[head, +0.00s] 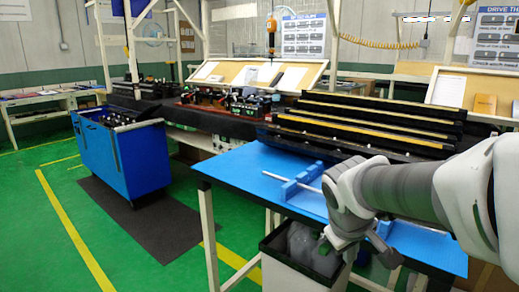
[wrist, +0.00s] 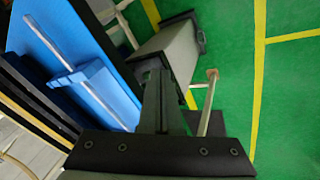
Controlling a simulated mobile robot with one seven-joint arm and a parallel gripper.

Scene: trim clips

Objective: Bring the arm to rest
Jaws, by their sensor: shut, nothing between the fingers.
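My arm reaches in from the right in the head view, over the front of the blue-topped table (head: 240,172). My gripper (wrist: 155,78) is shut and empty in the wrist view, its dark fingers together. In the head view the fingers are hard to make out, around the wrist's lower end near the bin. A thin metallic rod (wrist: 45,38) lies in a blue fixture (wrist: 78,76) on the table. The fixture also shows in the head view (head: 290,190), partly hidden by my arm.
A bin (head: 285,274) with a dark rim and grey contents stands at the table's front, close below my wrist. Dark racks (head: 365,125) line the table's back. A blue cart (head: 125,155) stands on a dark mat at left. Green floor between is clear.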

